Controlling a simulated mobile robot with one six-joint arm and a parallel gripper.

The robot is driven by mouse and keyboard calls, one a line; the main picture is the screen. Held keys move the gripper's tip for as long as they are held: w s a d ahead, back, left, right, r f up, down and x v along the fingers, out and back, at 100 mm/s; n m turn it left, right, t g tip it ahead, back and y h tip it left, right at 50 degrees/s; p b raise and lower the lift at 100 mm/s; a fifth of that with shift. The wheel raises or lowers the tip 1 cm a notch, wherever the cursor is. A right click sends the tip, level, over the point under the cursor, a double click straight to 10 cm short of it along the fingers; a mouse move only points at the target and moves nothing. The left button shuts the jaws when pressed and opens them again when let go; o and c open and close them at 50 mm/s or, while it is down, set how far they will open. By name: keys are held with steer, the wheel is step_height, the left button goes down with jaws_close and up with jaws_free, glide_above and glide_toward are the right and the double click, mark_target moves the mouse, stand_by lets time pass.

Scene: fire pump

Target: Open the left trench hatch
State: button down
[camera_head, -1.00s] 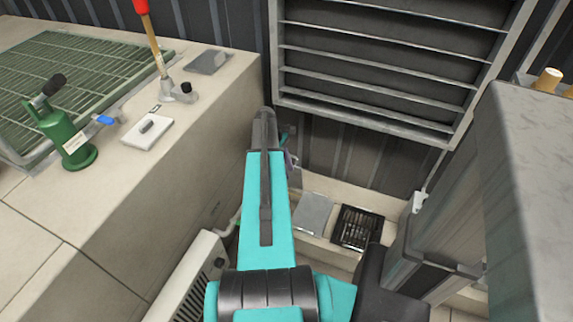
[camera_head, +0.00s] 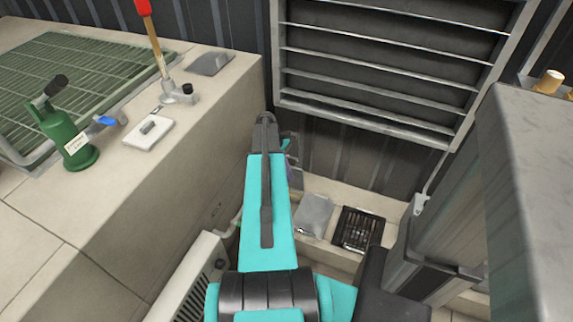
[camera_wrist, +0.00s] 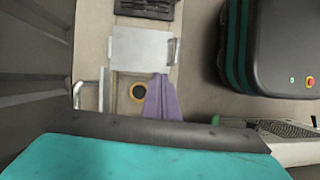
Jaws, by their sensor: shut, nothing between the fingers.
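The left trench hatch (camera_head: 313,213) is a light grey plate in the low strip along the back wall, left of a black grate. In the wrist view the hatch (camera_wrist: 140,48) lies above the middle, with a small grey handle (camera_wrist: 173,51) at its right edge. My gripper (camera_wrist: 161,77) shows as a purple wedge with its fingers together and empty, its tips by the lower right edge of the hatch in that picture. Whether it touches the hatch I cannot tell. In the head view the gripper is mostly hidden behind my teal arm.
The black grate (camera_head: 358,229) lies beside the hatch. A grey cabinet (camera_head: 530,190) stands at right, a concrete block (camera_head: 190,130) at left, and a white heater-like box (camera_head: 190,282) below it. A yellow ring (camera_wrist: 138,91) and a bent pipe (camera_wrist: 79,94) are near the gripper.

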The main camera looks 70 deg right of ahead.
steer(key=w+r+m+t+h+b, duration=0.1)
steer(key=w+r+m+h+b, duration=0.1)
steer(key=m, duration=0.9)
steer(key=w+d+r+m+t+h+b, duration=0.1)
steer(key=m+b, duration=0.4)
steer(key=m, duration=0.7)
steer(key=w+r+m+t+h+b, duration=0.2)
steer(key=m+h, duration=0.3)
steer(key=m, duration=0.7)
steer(key=shift+w+d+r+b, duration=0.25)
steer(key=shift+w+r+b, duration=0.05)
steer(key=shift+r+b, duration=0.4)
steer(key=shift+d+f, duration=0.1)
steer(key=shift+f, duration=0.05)
